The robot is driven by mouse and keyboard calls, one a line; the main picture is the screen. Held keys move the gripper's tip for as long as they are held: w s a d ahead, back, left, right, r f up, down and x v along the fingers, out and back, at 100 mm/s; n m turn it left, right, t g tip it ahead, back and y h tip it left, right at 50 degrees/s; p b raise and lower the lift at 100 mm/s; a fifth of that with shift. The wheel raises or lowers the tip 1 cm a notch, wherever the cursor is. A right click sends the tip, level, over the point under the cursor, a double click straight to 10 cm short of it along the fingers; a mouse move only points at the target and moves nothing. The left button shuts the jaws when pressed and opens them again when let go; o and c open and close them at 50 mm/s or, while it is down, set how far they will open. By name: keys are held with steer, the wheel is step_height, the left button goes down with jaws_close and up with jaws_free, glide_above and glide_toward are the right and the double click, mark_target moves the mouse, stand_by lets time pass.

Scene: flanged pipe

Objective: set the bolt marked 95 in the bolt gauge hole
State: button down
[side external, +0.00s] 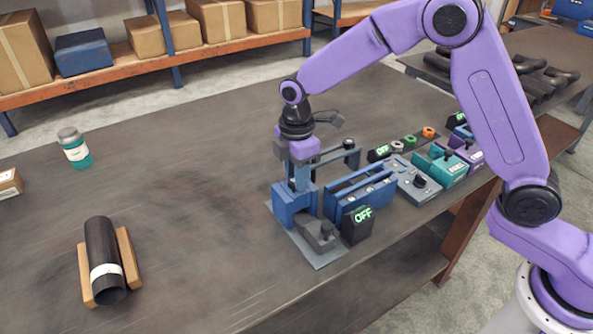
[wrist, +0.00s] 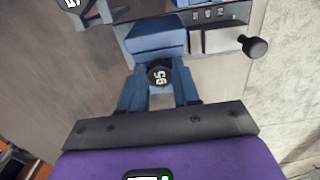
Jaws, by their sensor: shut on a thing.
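My gripper (side external: 301,183) points down over a blue-and-grey fixture on the table, its blue fingers shut on a bolt. In the wrist view the bolt's black hex head (wrist: 158,76), with white digits that read as 95 turned sideways, sits between the fingertips (wrist: 159,88). The bolt's shank is hidden under its head, and the side view does not show the bolt clearly. A blue block (wrist: 157,40) of the fixture lies just beyond the fingers; the same fixture shows in the side view (side external: 288,212). I cannot tell which opening is the gauge hole, or whether the shank is in it.
An OFF display (side external: 361,216) stands right of the fixture, with a blue rack (side external: 365,193) behind it. A grey box (side external: 419,183) and a teal box (side external: 446,170) follow to the right. A dark pipe (side external: 102,250) lies in a wooden cradle at left; the table between is clear.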

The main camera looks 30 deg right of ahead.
stand_by(0.3)
steer(key=shift+c, duration=1.7)
jaws_free()
steer(key=shift+f, duration=0.1)
steer(key=shift+r, duration=3.55)
steer(key=shift+s, duration=0.1)
steer(key=s+d+m, duration=0.1)
steer(key=s+d, duration=0.4)
steer(key=s, duration=0.5)
steer(key=s+d+m, duration=0.2)
steer(key=s+d, duration=0.4)
steer(key=s, duration=0.5)
steer(key=s+d+m, duration=0.2)
steer(key=s+d, duration=0.4)
steer(key=s, duration=0.5)
steer(key=shift+r, duration=0.45)
steer(key=shift+d, duration=0.1)
